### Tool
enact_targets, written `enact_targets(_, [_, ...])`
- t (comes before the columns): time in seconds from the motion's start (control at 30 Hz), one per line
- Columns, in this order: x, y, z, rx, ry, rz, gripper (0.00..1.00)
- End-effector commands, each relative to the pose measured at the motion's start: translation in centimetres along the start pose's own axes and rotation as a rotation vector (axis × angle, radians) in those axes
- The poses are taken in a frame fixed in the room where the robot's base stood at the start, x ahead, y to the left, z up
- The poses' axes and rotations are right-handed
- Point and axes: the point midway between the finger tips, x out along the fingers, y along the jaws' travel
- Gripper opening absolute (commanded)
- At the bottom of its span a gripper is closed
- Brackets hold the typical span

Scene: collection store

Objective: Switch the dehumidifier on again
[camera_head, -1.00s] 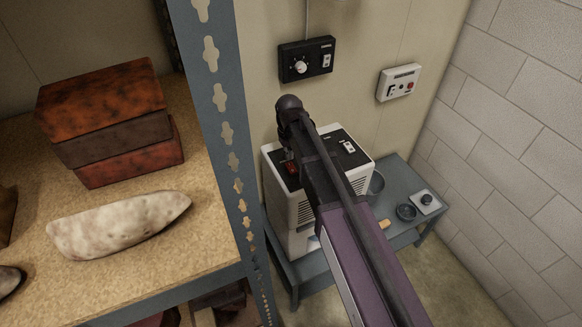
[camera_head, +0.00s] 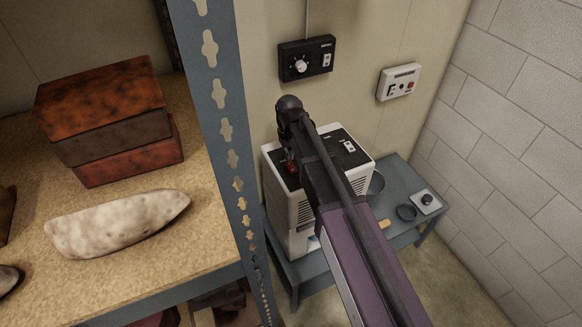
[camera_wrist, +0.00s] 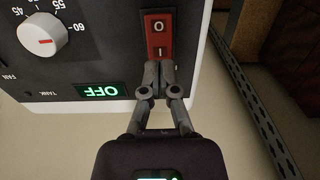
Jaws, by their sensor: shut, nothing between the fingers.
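The dehumidifier (camera_head: 302,213) is a white box with a black top panel, standing on a low grey-blue table. In the wrist view its panel (camera_wrist: 95,68) has a red rocker switch (camera_wrist: 158,24) marked O and I, and a lit green display (camera_wrist: 101,90) reading OFF, upside down in the picture. A white dial (camera_wrist: 42,34) is beside them. My gripper (camera_wrist: 161,76) is shut and empty, its fingertips at the I end of the switch. I cannot tell whether they touch it. In the head view my arm hides part of the dehumidifier.
A shelf upright (camera_head: 226,130) stands close left of my arm; the shelf holds boxes (camera_head: 110,115) and a pale elongated object (camera_head: 117,223). A black control box (camera_head: 306,59) and a white one (camera_head: 399,82) are on the wall. The low table (camera_head: 400,180) holds small items.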

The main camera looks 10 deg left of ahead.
Motion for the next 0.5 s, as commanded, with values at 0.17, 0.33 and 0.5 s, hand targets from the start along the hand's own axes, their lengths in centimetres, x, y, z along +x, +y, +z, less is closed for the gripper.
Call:
enact_targets(0.17, [0.25,0.01,0.0,0.0,0.0,0.0,0.0])
enact_targets(0.33, [0.43,0.01,0.0,0.0,0.0,0.0,0.0])
enact_targets(0.5, [0.6,0.01,0.0,0.0,0.0,0.0,0.0])
